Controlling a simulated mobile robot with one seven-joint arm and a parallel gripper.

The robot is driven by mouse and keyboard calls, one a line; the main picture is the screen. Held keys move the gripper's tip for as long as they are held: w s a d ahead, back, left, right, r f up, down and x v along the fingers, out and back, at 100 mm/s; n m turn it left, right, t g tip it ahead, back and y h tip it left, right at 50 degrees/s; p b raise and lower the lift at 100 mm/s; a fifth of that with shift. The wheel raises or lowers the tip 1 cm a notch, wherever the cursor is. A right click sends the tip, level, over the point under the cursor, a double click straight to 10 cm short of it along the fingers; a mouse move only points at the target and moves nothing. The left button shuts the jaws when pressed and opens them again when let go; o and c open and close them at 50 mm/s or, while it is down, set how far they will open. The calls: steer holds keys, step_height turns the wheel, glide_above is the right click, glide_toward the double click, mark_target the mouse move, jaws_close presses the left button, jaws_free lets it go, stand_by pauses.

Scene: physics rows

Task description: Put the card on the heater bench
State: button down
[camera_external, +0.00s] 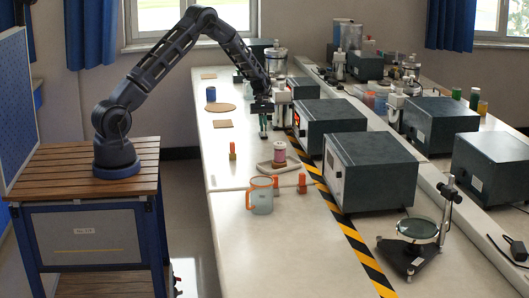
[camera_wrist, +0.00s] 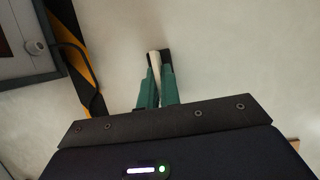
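My gripper (camera_external: 263,134) points down above the white bench, beside the dark box with a red display. In the wrist view its green fingers (camera_wrist: 159,75) are close together. A pale strip and a dark strip show side by side at their tips; I cannot tell whether these are finger pads or something held. I cannot tell for certain which thing is the heater bench; a dark box with a red display (camera_external: 328,117) stands right of my gripper.
In front are a pink spool (camera_external: 280,152) on a tray, an orange-handled mug (camera_external: 261,196) and small orange-topped items. Yellow-black tape (camera_external: 345,228) runs along the boxes.

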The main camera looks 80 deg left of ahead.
steer(key=shift+f, duration=0.15)
steer(key=c, duration=1.6)
jaws_free()
steer(key=v, duration=1.2)
steer(key=s+d+r+m+t+y, duration=0.1)
steer(key=s+d+r+m, duration=0.45)
steer(key=d+r, duration=0.75)
steer(key=s+d+r+m+y, duration=0.1)
steer(key=s+d+r+m, duration=0.2)
steer(key=s+d+r, duration=0.8)
steer(key=s+d+m+t+y, duration=0.1)
steer(key=s+d+m, duration=0.3)
steer(key=s+d, duration=0.4)
steer(key=s+d+r+m+t+y, duration=0.1)
steer(key=s+d+m+t, duration=0.1)
steer(key=s+d+m, duration=0.3)
steer(key=s+d, duration=0.4)
steer(key=s, duration=0.7)
steer(key=shift+s+d+r+t, duration=0.25)
steer(key=shift+s+r+t, duration=0.05)
steer(key=shift+r, duration=0.05)
